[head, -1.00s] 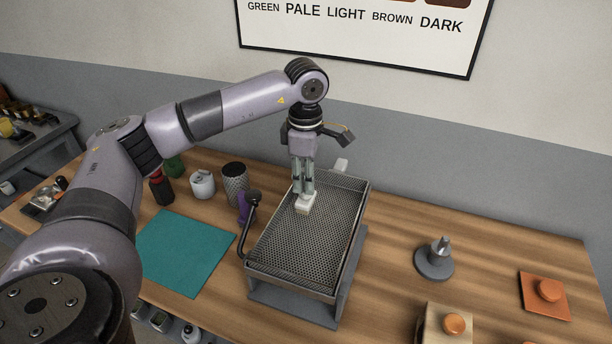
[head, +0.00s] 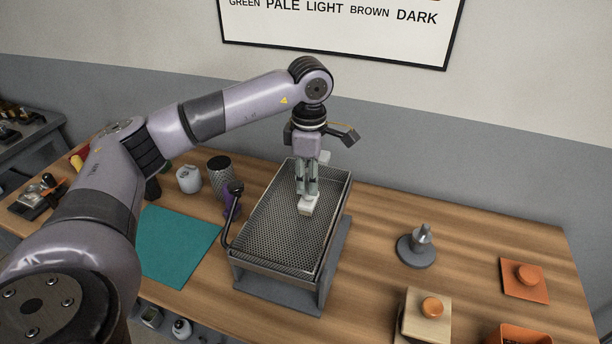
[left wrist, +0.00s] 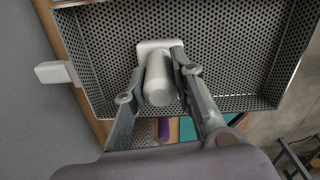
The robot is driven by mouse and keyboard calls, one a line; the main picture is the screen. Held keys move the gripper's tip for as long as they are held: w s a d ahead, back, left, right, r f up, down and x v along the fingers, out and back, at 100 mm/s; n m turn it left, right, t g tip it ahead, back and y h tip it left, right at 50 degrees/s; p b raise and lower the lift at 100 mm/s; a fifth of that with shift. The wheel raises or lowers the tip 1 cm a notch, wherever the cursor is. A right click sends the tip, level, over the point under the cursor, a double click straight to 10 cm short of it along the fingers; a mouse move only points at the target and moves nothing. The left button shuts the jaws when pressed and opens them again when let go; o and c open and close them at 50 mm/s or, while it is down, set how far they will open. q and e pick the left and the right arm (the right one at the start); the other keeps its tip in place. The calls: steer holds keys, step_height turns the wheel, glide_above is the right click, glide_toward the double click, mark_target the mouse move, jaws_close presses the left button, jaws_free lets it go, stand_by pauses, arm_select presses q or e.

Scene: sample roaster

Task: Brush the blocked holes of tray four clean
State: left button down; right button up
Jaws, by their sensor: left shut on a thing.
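The perforated metal tray (head: 265,232) has raised side walls and sits on a grey stand on the wooden bench. It also fills much of the left wrist view (left wrist: 240,50). My left gripper (head: 308,188) points down over the tray, shut on a pale brush (head: 306,208). In the left wrist view the brush's round handle (left wrist: 160,82) is between the fingers, and its flat head is low at the tray's mesh. Its bristles are hidden. I cannot tell which holes are blocked, nor any number on the tray. My right gripper is not in view.
A dark curved handle (head: 230,215) rises at the tray's left. A teal mat (head: 175,245), a white canister (head: 189,179) and a mesh cup (head: 219,172) are further left.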

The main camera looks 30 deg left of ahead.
arm_select(q)
steer(key=r, duration=0.1)
steer(key=r+p, duration=0.1)
steer(key=d+r, duration=0.1)
steer(key=shift+w+d, duration=0.1)
steer(key=shift+w, duration=0.2)
steer(key=shift+s+a+r+p, duration=0.1)
steer(key=shift+a+r+p, duration=0.1)
steer(key=shift+r+p, duration=0.35)
steer(key=shift+s+a+r+p, duration=0.1)
steer(key=shift+a+r+p, duration=0.1)
steer(key=shift+r+p, duration=0.25)
steer(key=shift+r, duration=0.45)
steer(key=shift+w+d+r+p, duration=0.1)
steer(key=shift+d+r+p, duration=0.1)
steer(key=shift+r+p, duration=0.5)
steer(key=shift+r, duration=0.45)
steer(key=shift+a, duration=0.1)
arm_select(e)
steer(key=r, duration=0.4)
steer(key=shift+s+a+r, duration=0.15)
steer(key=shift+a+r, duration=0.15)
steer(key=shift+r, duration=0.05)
